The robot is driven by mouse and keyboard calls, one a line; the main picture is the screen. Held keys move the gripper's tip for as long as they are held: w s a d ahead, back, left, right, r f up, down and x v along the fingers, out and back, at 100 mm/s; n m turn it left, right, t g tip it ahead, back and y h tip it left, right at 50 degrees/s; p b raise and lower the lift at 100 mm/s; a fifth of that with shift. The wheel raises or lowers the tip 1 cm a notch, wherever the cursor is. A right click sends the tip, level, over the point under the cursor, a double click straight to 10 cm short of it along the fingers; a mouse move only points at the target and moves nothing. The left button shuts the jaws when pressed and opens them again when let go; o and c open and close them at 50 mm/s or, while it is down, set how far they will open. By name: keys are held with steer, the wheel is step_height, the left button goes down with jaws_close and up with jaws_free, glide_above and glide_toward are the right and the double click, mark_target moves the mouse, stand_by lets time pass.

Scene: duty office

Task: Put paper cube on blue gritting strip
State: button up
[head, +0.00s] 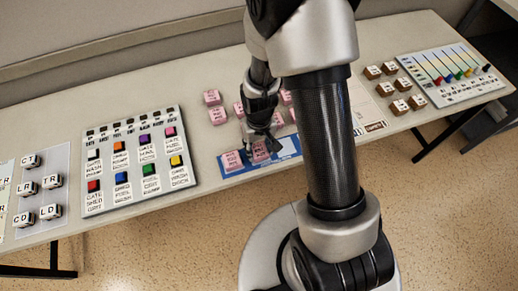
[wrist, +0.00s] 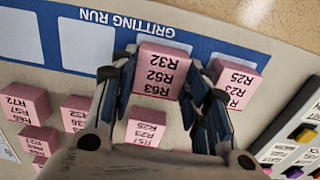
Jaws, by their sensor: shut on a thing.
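My gripper (wrist: 163,80) is shut on a pink paper cube (wrist: 162,68) lettered R32, R52, R63. The held cube (head: 261,152) also shows in the head view under my gripper (head: 263,136). It is at the blue gritting strip (head: 288,147), over a slot beside another pink cube; I cannot tell whether it touches the strip. That other cube (wrist: 238,82), lettered R25, stands at the strip's end, on the left in the head view (head: 232,161). The strip (wrist: 75,42) reads GRITTING RUN and has pale slots; those left of the held cube in the wrist view look empty.
Several loose pink cubes (wrist: 26,102) stand behind the strip; one (wrist: 146,127) is close between my fingers. A board with coloured blocks (head: 138,160) lies left of the strip. Brown cubes (head: 388,88) and a coloured chart (head: 450,75) lie on the right.

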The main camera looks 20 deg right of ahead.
steer(key=shift+f, duration=0.25)
steer(key=o, duration=0.6)
steer(key=shift+f, duration=0.1)
steer(key=o, duration=0.5)
steer(key=shift+c, duration=0.2)
step_height(320, 180, up, 13)
steer(key=p, duration=0.5)
step_height(320, 180, up, 7)
steer(key=t, duration=0.1)
glide_above(259, 150)
steer(key=s+r+t, duration=0.3)
steer(key=s+r, duration=1.2)
steer(key=r, duration=0.1)
steer(key=shift+t, duration=0.3)
steer(key=shift+r, duration=0.1)
